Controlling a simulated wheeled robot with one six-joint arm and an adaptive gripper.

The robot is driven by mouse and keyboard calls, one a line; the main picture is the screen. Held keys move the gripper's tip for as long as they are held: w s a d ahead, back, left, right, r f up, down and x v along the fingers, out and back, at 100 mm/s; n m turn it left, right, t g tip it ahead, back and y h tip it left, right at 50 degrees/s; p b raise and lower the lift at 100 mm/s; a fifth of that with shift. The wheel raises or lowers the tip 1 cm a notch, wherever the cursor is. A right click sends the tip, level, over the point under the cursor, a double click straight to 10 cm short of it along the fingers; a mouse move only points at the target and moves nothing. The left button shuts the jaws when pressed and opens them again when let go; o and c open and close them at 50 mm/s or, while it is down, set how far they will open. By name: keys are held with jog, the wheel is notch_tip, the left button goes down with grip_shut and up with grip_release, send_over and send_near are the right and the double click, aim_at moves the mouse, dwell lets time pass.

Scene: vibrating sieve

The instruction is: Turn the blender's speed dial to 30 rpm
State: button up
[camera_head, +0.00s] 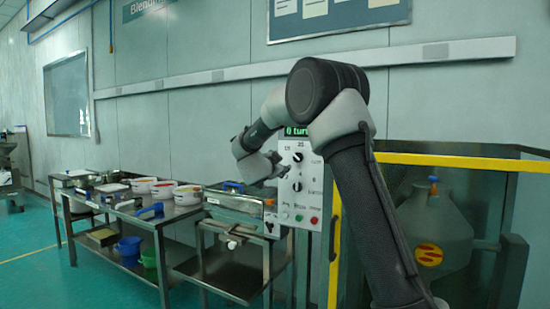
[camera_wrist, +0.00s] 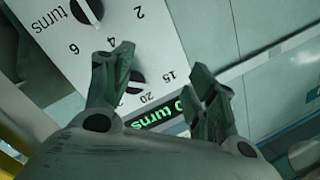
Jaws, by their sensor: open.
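The white control panel (camera_head: 285,205) carries a lit green display (camera_head: 297,131) reading 0 turns. Below the display is a black dial (camera_head: 297,157), and a second dial (camera_head: 297,186) sits lower. In the wrist view the dial near the display (camera_wrist: 135,77) has 15 and 20 beside it and is partly hidden by a finger; its pointer setting cannot be read. The other dial (camera_wrist: 88,10) is marked "turns". My gripper (camera_wrist: 160,65) is open and empty in front of the panel, its fingers either side of the numbered dial's edge; contact cannot be told.
Green and red buttons (camera_head: 314,220) sit low on the panel. A yellow frame (camera_head: 450,160) and grey vessel (camera_head: 435,225) stand to the right. A metal table (camera_head: 175,215) with pots and trays stands left. Floor (camera_head: 40,265) is clear at far left.

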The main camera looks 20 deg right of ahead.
aim_at(298, 157)
jog(key=d+h, duration=0.1)
jog(key=d, duration=0.2)
jog(key=w+d+r+m+g+h, duration=0.1)
jog(key=d, duration=0.2)
jog(key=d+m+g+h, duration=0.1)
jog(key=d, duration=0.2)
jog(key=shift+w+r, duration=0.25)
jog(key=shift+r, duration=0.15)
jog(key=c, duration=1)
